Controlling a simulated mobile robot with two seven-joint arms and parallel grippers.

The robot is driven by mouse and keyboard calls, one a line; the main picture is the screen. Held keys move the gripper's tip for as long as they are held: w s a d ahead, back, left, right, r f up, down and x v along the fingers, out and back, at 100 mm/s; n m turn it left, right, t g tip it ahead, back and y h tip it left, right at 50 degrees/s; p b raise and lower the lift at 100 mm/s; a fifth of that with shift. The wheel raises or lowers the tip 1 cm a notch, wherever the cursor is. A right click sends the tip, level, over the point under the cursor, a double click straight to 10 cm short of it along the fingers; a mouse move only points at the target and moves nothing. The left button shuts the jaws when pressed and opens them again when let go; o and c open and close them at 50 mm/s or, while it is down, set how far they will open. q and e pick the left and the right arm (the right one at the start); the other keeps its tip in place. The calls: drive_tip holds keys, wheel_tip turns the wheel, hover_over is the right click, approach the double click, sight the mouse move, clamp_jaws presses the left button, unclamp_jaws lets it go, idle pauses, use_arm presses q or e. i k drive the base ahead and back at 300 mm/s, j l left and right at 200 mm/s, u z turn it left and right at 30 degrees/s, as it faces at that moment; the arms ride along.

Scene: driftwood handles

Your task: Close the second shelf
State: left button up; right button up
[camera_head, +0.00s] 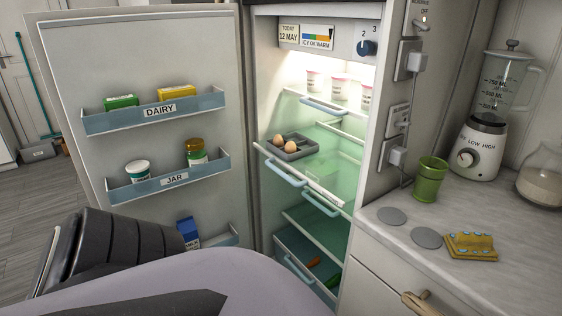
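The open fridge has several glass shelves with blue handles. The second shelf (323,189) is slid out, and its white front edge juts past the shelf above. A grey egg tray (298,152) with two eggs sits at its left part. Its blue handle (285,175) is on the front edge. The top shelf (345,115) holds several small white cups and sits further back. Another blue handle (320,205) shows just below the second shelf. A dark ribbed part of my own body is at lower left; neither gripper's fingers are in view.
The fridge door (75,70) stands open at left, with racks holding packs and jars. A bottom drawer (305,270) holds vegetables.

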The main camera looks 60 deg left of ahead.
sight(269, 163)
drive_tip(key=u, duration=1.85)
